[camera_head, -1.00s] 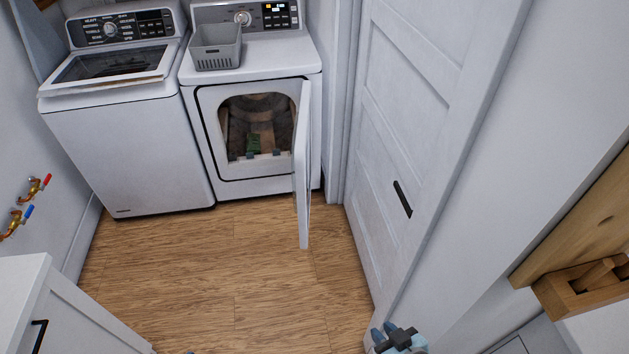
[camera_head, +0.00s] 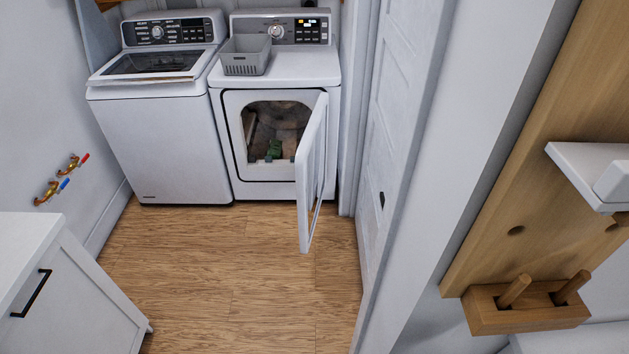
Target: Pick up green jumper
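A small green cloth (camera_head: 275,149), likely the green jumper, lies inside the drum of the front-loading dryer (camera_head: 262,187). It is at the lower front of the opening, and its shape is too small to tell. The dryer door (camera_head: 312,170) stands open, swung out to the right of the opening. Neither of my grippers is in view.
A grey basket (camera_head: 246,56) sits on the dryer's top. A white top-loading washer (camera_head: 165,130) stands to its left. A white cabinet (camera_head: 60,290) is at the lower left, and a white panelled door (camera_head: 385,150) is on the right. The wood floor (camera_head: 220,270) is clear.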

